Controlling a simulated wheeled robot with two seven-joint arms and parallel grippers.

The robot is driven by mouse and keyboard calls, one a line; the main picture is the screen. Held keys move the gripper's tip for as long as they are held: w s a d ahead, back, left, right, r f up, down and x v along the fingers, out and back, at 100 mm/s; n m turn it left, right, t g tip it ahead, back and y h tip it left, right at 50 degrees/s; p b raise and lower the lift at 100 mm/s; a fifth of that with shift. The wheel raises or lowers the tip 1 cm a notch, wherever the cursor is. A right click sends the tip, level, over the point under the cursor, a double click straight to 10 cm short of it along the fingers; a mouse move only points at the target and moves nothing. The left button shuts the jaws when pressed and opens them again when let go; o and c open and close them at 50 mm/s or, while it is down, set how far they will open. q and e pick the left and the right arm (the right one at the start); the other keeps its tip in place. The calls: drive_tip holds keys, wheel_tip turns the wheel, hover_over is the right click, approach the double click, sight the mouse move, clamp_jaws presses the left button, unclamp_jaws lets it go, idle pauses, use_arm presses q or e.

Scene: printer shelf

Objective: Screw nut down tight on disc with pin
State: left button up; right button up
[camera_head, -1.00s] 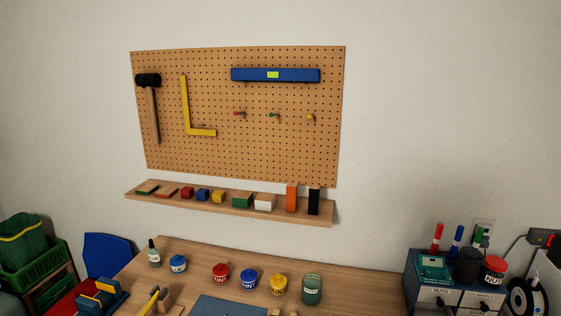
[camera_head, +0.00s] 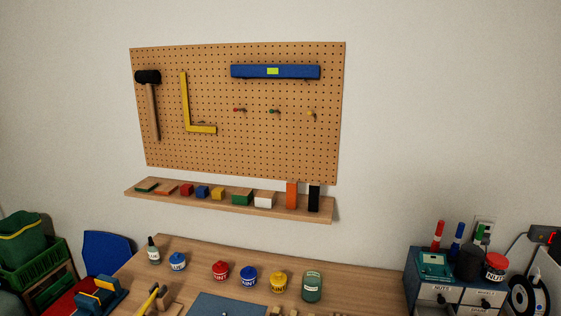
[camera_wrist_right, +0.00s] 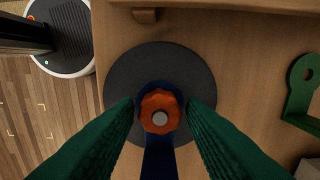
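In the right wrist view an orange-red lobed nut (camera_wrist_right: 147,107) sits near the middle of a dark grey disc (camera_wrist_right: 185,62). A grey pin end (camera_wrist_right: 160,118) shows in the nut's centre. A dark blue piece (camera_wrist_right: 158,158) shows around the nut and runs toward the bottom of the picture. My right gripper (camera_wrist_right: 160,104) has its two green fingers on either side of the nut, with a visible gap on each side. The height of the fingertips relative to the nut is hard to tell. My left gripper is in neither view, and the head view shows neither gripper.
A green bracket (camera_wrist_right: 298,95) lies right of the disc; a wooden ledge (camera_wrist_right: 230,5) runs along the top. The table edge and floor (camera_wrist_right: 45,125) are at left. The head view shows paint jars (camera_head: 249,278), a pegboard (camera_head: 260,140) and a drawer cabinet (camera_head: 440,297).

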drive_tip(key=n+b, duration=0.1)
drive_tip(key=n, duration=0.4)
drive_tip(key=shift+f+n+b, duration=0.2)
drive_tip(key=shift+n+b, duration=0.1)
drive_tip(key=shift+b, duration=0.05)
drive_tip(key=n+b, duration=0.1)
drive_tip(key=n, duration=0.4)
drive_tip(key=shift+b, duration=0.4)
drive_tip(key=shift+r+n, duration=0.15)
drive_tip(key=shift+n, duration=0.45)
drive_tip(key=c, duration=0.5)
drive_tip(key=shift+r, duration=0.1)
drive_tip(key=o, duration=0.6)
drive_tip(key=shift+o, duration=0.2)
